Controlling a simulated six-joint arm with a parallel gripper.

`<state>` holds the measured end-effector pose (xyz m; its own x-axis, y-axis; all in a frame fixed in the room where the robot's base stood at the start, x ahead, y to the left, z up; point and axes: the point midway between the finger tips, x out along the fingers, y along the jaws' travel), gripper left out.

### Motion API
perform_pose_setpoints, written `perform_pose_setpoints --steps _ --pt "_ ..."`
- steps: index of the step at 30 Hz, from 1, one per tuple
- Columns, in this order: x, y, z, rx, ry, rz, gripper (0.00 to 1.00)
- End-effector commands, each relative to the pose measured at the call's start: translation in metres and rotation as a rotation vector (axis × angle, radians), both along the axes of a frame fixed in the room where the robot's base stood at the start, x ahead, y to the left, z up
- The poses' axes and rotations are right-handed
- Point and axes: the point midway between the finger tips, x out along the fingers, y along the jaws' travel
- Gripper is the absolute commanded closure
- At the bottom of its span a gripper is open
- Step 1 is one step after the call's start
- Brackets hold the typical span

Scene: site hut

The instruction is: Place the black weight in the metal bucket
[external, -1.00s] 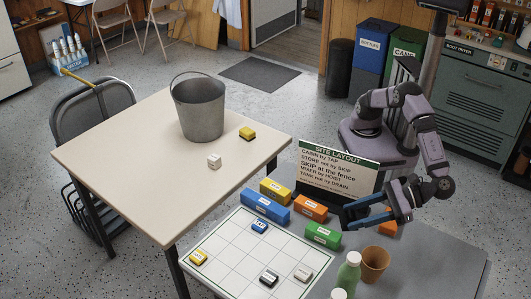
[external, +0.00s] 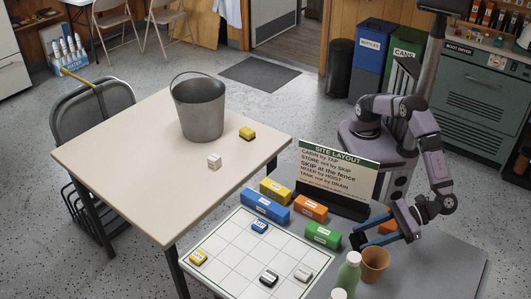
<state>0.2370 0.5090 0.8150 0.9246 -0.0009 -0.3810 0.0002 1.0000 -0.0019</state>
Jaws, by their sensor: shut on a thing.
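My gripper (external: 374,233), with blue fingers, is low over the grey table at the right, just behind the brown cup. It is shut on a small dark thing (external: 356,240) at its fingertips, which looks like the black weight; its shape is hard to make out. The grey metal bucket (external: 199,108) stands upright on the cream table, far to the left of my gripper, with its handle up. The inside bottom of the bucket is hidden.
A sign (external: 337,172) stands behind the gripper, left of my arm. Coloured blocks and a white grid board (external: 225,262) with small labelled pieces lie left. A cup (external: 374,264) and green bottle (external: 349,272) stand close in front. Yellow (external: 247,133) and white (external: 214,161) blocks lie near the bucket.

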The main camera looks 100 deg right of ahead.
Motion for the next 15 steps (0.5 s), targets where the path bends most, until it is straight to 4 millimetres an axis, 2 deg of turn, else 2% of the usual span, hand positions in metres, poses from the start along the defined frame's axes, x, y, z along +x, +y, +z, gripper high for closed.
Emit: perform_pose_setpoints --steps 7,15 --pt "0.0 0.0 -0.004 0.002 -0.002 0.0 0.91" --pt "0.0 0.0 -0.034 0.001 -0.002 0.0 0.91"
